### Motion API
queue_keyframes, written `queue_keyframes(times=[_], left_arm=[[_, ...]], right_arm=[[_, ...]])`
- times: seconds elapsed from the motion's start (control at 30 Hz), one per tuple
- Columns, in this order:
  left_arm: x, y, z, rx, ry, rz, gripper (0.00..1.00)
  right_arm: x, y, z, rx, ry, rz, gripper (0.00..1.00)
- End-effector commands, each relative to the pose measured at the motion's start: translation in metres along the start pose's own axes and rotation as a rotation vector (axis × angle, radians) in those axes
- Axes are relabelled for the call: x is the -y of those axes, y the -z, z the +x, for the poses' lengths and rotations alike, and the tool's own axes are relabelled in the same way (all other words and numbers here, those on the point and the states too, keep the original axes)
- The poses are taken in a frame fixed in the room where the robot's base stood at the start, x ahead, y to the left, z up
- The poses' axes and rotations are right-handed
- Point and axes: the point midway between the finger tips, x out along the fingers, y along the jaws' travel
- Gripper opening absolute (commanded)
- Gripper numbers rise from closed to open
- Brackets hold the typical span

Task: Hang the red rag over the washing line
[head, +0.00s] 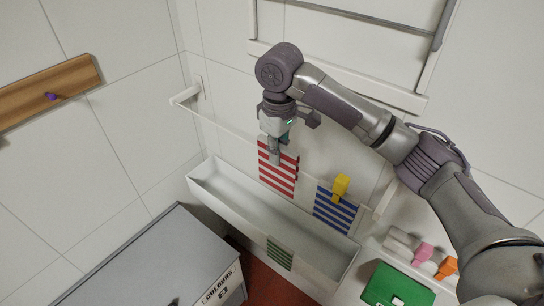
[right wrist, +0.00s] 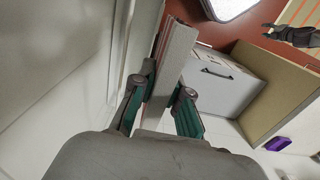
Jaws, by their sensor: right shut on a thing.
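The red-and-white striped rag (head: 278,178) hangs down in the head view, above the white trough. My right gripper (head: 276,152) points down and is shut on its top part. The washing line (head: 225,125) runs from a left wall bracket towards the right. The rag's top edge meets the line in the picture; I cannot tell whether it is draped over it. In the right wrist view, my right gripper (right wrist: 168,82) has a thin strip between its fingers. A dark gripper, apparently my left (right wrist: 290,35), shows at the upper right; its jaws are unclear.
A blue-striped rag (head: 335,208) hangs at right with a yellow peg (head: 341,187). A green-striped rag (head: 280,255) lies over the white trough's (head: 215,190) front. Pink (head: 423,252) and orange (head: 447,266) pegs stand at right. A grey box (head: 150,260) stands lower left.

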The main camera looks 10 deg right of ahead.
Motion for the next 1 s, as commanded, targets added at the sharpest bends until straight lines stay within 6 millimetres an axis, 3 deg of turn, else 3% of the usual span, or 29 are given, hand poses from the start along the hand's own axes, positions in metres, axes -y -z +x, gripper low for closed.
queue_keyframes(times=[0.67, 1.0], left_arm=[[0.000, 0.000, 0.000, -0.001, 0.000, 0.000, 0.44], [0.000, 0.001, 0.000, -0.001, 0.000, 0.000, 0.44]], right_arm=[[-0.055, -0.001, 0.000, 0.001, -0.001, 0.003, 0.00], [-0.053, 0.000, 0.018, 0.000, -0.001, 0.001, 0.00]])
